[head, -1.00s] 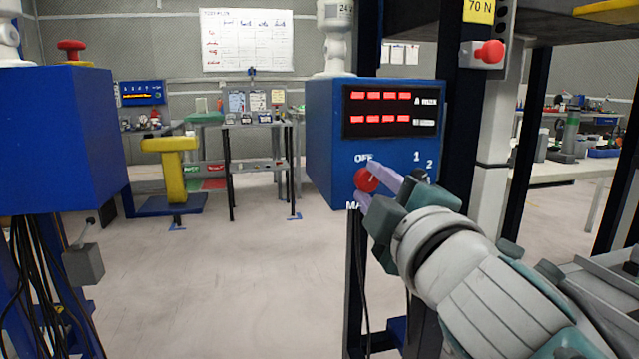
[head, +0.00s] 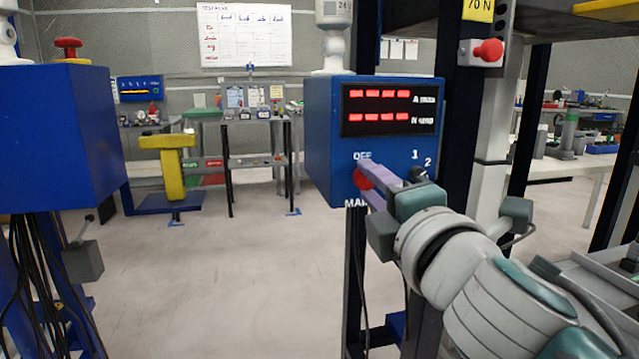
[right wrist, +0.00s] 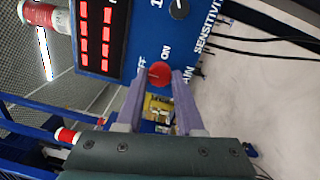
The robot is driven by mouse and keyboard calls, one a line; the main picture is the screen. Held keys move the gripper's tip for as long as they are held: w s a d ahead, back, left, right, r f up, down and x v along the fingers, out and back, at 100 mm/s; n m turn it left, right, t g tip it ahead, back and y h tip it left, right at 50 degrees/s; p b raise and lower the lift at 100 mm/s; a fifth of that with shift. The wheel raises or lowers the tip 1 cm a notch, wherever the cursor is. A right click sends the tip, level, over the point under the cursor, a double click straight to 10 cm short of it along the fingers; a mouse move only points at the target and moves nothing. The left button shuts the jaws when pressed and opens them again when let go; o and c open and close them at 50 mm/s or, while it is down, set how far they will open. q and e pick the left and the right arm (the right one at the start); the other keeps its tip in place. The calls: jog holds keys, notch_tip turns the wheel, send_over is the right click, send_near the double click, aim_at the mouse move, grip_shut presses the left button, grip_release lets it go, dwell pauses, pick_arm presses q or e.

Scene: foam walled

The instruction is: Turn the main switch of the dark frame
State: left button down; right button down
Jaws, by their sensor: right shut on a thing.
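The main switch is a round red knob (head: 363,179) low on the front of a blue control box (head: 322,140), beside the dark frame post (head: 461,120). My right gripper (head: 367,186) is at the knob, its lilac fingers shut on it. The right wrist view shows the knob (right wrist: 159,74) between the two fingertips, with the words OFF and ON beside it. In the head view the fingers hide part of the knob and its lettering. My left gripper is not in view.
A smaller black dial (head: 418,174) sits right of the knob. A red stop button (head: 488,51) is on the post. Another blue box (head: 60,140) stands at left, with hanging cables below. The floor between is clear.

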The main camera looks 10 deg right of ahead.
dwell(0.3)
jog(key=c, duration=0.5)
grip_release()
jog(key=shift+c, duration=0.2)
jog(key=s, duration=1)
jog(key=shift+d+f, duration=0.2)
jog(key=shift+f, duration=0.05)
jog(key=shift+w, duration=0.1)
